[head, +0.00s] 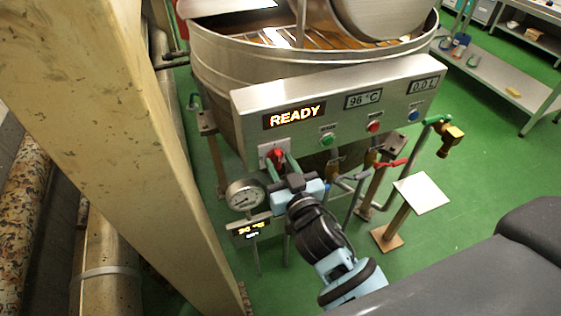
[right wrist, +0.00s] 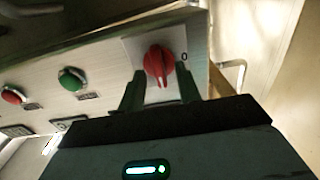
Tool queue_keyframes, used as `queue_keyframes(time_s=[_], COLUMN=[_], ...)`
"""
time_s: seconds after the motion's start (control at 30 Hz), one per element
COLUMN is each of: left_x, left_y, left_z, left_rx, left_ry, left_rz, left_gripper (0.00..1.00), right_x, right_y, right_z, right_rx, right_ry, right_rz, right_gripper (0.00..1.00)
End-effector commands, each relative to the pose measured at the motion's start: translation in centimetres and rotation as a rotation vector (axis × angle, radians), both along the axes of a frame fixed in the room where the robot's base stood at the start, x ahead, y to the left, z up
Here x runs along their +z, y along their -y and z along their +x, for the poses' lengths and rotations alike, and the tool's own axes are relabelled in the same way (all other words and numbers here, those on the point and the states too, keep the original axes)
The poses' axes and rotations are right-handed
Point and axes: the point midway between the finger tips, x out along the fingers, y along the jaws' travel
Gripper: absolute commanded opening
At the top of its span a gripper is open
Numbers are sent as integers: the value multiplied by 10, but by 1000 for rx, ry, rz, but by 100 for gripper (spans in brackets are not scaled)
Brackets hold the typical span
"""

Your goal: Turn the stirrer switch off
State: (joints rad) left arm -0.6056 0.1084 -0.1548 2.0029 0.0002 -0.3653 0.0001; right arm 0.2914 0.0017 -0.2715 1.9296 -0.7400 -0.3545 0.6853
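The red rotary switch (head: 275,154) sits on a pale plate at the lower left of the kettle's control panel (head: 350,100). In the right wrist view the red switch knob (right wrist: 159,66) is upright in the picture, with a small white mark at its lower end and a "0" on the plate to its right. My right gripper (head: 282,166) is at the switch, its green fingers one on each side of the knob. In the right wrist view the fingers (right wrist: 162,78) are open with gaps beside the knob. My left gripper is not in view.
The panel display (head: 295,116) reads READY and another (head: 363,99) reads 96 °C. A green button (head: 327,139), a red button (head: 373,127) and a blue button (head: 414,116) lie to the right. A round gauge (head: 246,195) stands close left of my gripper. A beige column (head: 125,130) rises at left.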

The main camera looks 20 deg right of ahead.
Motion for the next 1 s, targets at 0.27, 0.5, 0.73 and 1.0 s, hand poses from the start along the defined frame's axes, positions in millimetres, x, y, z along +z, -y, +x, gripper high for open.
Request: queue_keyframes(time_s=[0.27,0.5,0.73,1.0], left_x=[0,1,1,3], left_y=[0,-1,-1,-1], left_z=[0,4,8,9], left_rx=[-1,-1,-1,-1], left_ry=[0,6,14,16], left_rz=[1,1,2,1], left_gripper=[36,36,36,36], right_x=[0,0,0,0], right_y=[0,0,0,0], right_z=[9,9,9,9], right_rx=[0,0,0,0], right_ry=[-1,-1,-1,0], right_rz=[0,0,0,-22], right_gripper=[34,22,0,0])
